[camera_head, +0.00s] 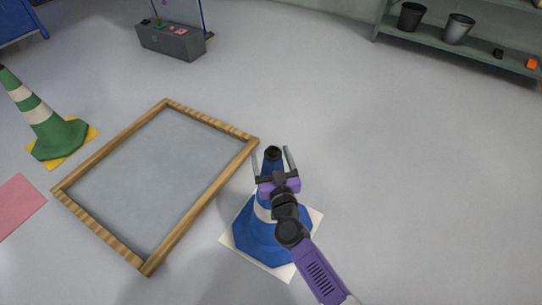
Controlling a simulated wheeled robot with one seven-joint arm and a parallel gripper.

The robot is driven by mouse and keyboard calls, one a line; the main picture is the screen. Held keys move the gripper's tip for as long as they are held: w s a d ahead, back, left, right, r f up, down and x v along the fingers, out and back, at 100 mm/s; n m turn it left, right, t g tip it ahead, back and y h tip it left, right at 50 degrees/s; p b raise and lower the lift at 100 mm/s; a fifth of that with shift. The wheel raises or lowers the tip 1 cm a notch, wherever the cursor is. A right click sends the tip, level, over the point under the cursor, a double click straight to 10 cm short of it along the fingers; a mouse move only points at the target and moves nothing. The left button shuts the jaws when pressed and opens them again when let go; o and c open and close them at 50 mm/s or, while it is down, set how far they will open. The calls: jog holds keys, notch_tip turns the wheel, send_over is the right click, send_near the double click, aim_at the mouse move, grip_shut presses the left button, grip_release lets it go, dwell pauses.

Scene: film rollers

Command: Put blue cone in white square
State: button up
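The blue cone (249,238) with a white band and a dark tip (272,153) stands upright right of the wooden frame. Its base appears to rest on the white square (286,272), whose corners show around it. My gripper (272,159) is over the upper part of the cone, with its two fingers spread on either side of the tip. Gaps show between the fingers and the tip. My gripper and arm hide part of the cone's middle and right side.
A wood-edged grey panel (160,175) lies left of the cone. A green striped cone (58,138) stands on a yellow square (92,132) at the left, near a pink square (18,207). A grey toolbox (172,42) and a shelf (480,52) with bins stand behind. Floor at right is clear.

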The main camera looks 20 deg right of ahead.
jog(key=s+a+r+n+y+p, duration=0.1)
jog(key=s+r+p, duration=0.1)
jog(key=s, duration=1.3)
jog(key=s+a+r+y+p, duration=0.1)
jog(key=s+r+p, duration=0.1)
jog(key=s, duration=1.3)
jog(key=s+r+n+g+y, duration=0.1)
jog(key=s+r+g, duration=0.1)
jog(key=s+r, duration=1)
jog(key=s, duration=0.2)
jog(key=shift+s+d+r+g, duration=0.15)
jog(key=shift+s+d+g, duration=0.15)
jog(key=shift+s+g, duration=0.1)
notch_tip(320, 180, up, 27)
jog(key=p, duration=2.7)
jog(key=shift+r+p, duration=0.2)
jog(key=shift+p, duration=0.1)
jog(key=shift+c, duration=0.2)
